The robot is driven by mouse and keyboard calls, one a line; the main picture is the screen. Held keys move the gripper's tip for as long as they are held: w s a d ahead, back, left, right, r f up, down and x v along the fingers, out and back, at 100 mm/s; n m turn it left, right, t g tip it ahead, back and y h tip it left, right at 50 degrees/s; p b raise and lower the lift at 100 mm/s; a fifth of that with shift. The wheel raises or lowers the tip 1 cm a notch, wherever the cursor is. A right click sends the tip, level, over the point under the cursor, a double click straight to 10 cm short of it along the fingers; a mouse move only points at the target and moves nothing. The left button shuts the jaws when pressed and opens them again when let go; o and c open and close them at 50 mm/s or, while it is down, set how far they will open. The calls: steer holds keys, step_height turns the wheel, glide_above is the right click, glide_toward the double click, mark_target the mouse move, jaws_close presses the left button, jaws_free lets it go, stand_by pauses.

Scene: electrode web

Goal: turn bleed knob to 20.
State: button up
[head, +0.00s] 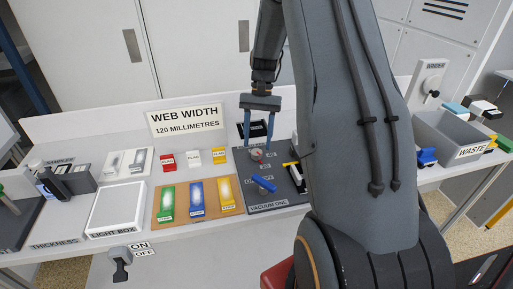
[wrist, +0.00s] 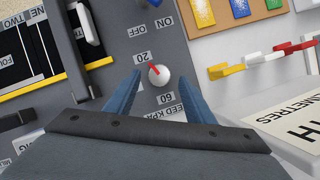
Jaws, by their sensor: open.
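The bleed knob (wrist: 160,78) is a round white knob with a red pointer mark, on the dark grey vacuum panel (wrist: 115,45). In the wrist view its red mark points up and left, roughly towards the printed 20; the exact setting is hard to tell. A 60 is printed on the near side, above the bleed label. My gripper (wrist: 159,77) has its blue fingers open on either side of the knob, with gaps visible. In the head view my gripper (head: 258,141) points down over the knob (head: 257,155). I cannot tell its exact height.
A blue lever (head: 264,184) sits on the panel close in front of the knob. Coloured blocks on an orange board (head: 183,212) lie left. A grey waste bin (head: 447,133) stands right.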

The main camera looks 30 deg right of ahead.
steer(key=b+v, duration=0.1)
steer(key=v, duration=0.4)
steer(key=shift+a, duration=0.1)
stand_by(0.4)
